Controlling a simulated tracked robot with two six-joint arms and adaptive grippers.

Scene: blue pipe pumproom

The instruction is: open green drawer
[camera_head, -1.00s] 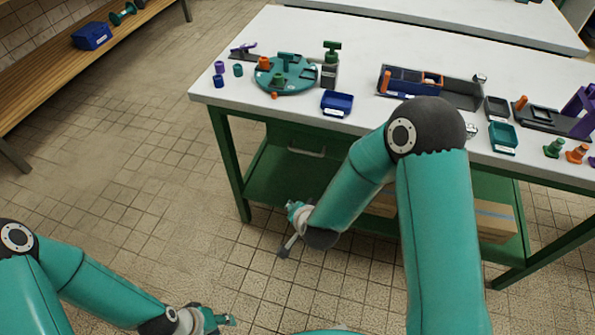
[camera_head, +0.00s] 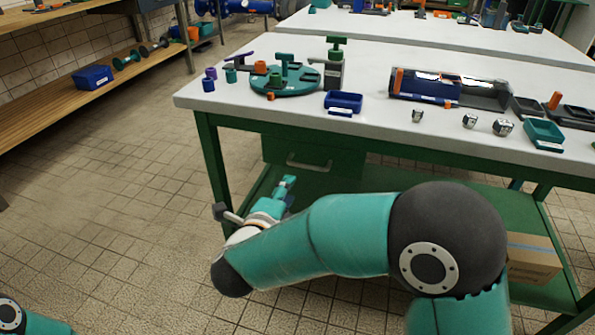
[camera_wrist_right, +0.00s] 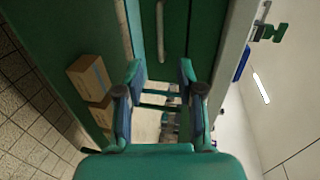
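The green drawer (camera_head: 335,157) hangs under the left end of the white-topped workbench, with a pale bar handle (camera_head: 309,166) on its front. The drawer looks shut. My right gripper (camera_head: 287,186) is just below and in front of the handle in the head view. In the right wrist view, my right gripper (camera_wrist_right: 161,75) is open with nothing between its fingertips. The handle (camera_wrist_right: 160,30) lies ahead of the fingers there, on the green drawer front (camera_wrist_right: 178,25), apart from them. Only a bit of my left arm shows at the bottom left; its gripper is out of view.
The workbench (camera_head: 230,105) carries a teal round fixture (camera_head: 285,82), a blue bin (camera_head: 343,101) and several small parts. A cardboard box (camera_head: 533,262) sits on the lower green shelf (camera_head: 500,215). A wooden bench (camera_head: 40,110) stands left, with open tiled floor between.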

